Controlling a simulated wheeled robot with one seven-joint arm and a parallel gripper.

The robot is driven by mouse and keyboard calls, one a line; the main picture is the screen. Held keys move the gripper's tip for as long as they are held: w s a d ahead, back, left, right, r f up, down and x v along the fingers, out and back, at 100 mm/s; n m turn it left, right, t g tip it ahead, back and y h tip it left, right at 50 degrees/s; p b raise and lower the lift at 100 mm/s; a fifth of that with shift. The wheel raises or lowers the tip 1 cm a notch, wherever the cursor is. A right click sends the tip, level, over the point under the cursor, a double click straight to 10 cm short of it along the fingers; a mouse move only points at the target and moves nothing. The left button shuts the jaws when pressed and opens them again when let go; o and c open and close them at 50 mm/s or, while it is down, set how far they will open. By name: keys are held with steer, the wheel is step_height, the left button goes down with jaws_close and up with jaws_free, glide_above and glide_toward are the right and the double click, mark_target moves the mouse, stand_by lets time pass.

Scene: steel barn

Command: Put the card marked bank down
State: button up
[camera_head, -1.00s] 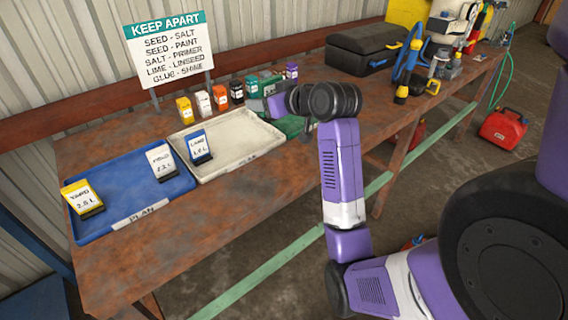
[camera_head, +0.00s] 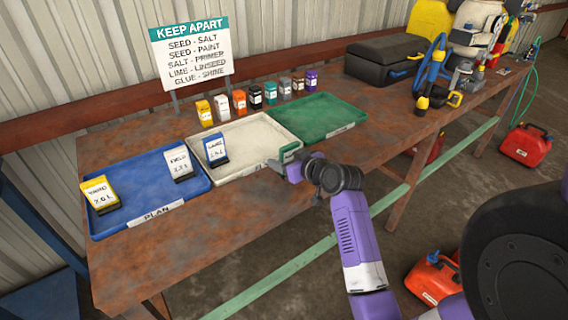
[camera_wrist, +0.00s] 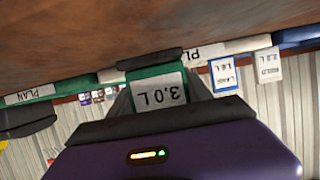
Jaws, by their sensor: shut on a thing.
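My gripper (camera_head: 286,164) is shut on a green-and-white card (camera_head: 290,153) near the table's front edge, by the join of the white tray (camera_head: 262,167) and the green tray (camera_head: 335,113). In the wrist view the held card (camera_wrist: 158,93) appears upside down and reads "3.0 L". Its name is hidden, so I cannot read "bank" on it. A yellow card (camera_head: 100,194) and a white card (camera_head: 180,163) stand in the blue tray (camera_head: 125,225). A blue card (camera_head: 216,149) stands near where the blue and white trays meet. The green tray looks empty.
A "KEEP APART" sign (camera_head: 190,52) stands behind the trays. Several small containers (camera_head: 240,101) line the back of the white and green trays. A black case (camera_head: 385,60) and tools (camera_head: 432,82) occupy the table's right part. Red cans (camera_head: 527,145) stand on the floor.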

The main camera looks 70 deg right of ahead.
steer(key=shift+f, duration=0.65)
steer(key=shift+f, duration=0.15)
steer(key=o, duration=1.4)
steer(key=shift+o, duration=0.2)
